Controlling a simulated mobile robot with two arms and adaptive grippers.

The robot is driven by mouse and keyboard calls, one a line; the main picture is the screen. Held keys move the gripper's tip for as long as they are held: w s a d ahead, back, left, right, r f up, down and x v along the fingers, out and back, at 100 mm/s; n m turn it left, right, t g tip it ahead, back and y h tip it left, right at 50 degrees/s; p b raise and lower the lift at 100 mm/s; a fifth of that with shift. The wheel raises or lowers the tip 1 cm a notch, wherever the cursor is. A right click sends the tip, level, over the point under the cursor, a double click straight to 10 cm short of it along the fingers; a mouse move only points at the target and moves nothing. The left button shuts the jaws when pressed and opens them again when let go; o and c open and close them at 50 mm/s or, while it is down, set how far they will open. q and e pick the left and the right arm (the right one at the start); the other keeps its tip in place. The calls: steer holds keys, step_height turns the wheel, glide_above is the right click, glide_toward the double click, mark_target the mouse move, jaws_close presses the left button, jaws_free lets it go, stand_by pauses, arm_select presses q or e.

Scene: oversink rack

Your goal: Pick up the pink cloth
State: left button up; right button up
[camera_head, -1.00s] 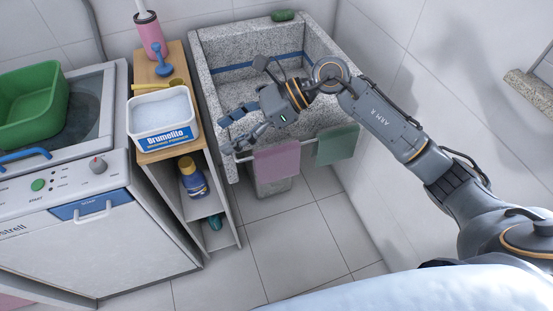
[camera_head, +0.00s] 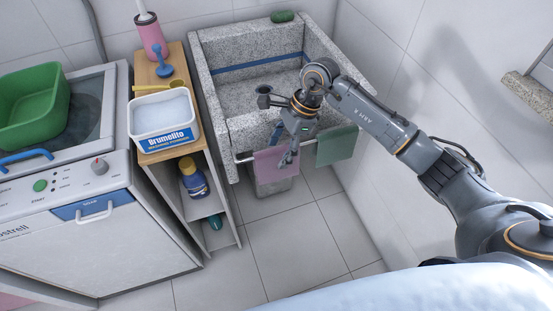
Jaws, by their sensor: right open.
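The pink cloth (camera_head: 271,172) hangs over the rail (camera_head: 246,158) on the front of the stone sink, to the left of a green cloth (camera_head: 337,147). My right gripper (camera_head: 282,148) is open and points down at the rail. One finger overlaps the right part of the pink cloth in the picture, and the other lies further back over the sink rim. I cannot tell whether the gripper touches the cloth. My left gripper is not in view.
The granite sink (camera_head: 210,105) stands behind the rail. To its left are a wooden-topped shelf (camera_head: 182,78) with a Brumolito box (camera_head: 165,130), and a white washing machine (camera_head: 115,232) bearing a green basin (camera_head: 35,100). The tiled floor (camera_head: 290,240) in front is clear.

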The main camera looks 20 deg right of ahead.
mark_target(271, 161)
steer(key=x, duration=0.3)
steer(key=p+x, duration=0.1)
steer(key=shift+w+a+f, duration=0.2)
steer(key=shift+w+a, duration=0.1)
steer(key=shift+w, duration=0.05)
steer(key=shift+f, duration=0.25)
steer(key=shift+f+b, duration=0.25)
steer(key=shift+b, duration=0.2)
steer(key=shift+c, duration=0.5)
steer(key=c, duration=1.1)
steer(key=shift+r, duration=0.1)
steer(key=shift+c, duration=0.2)
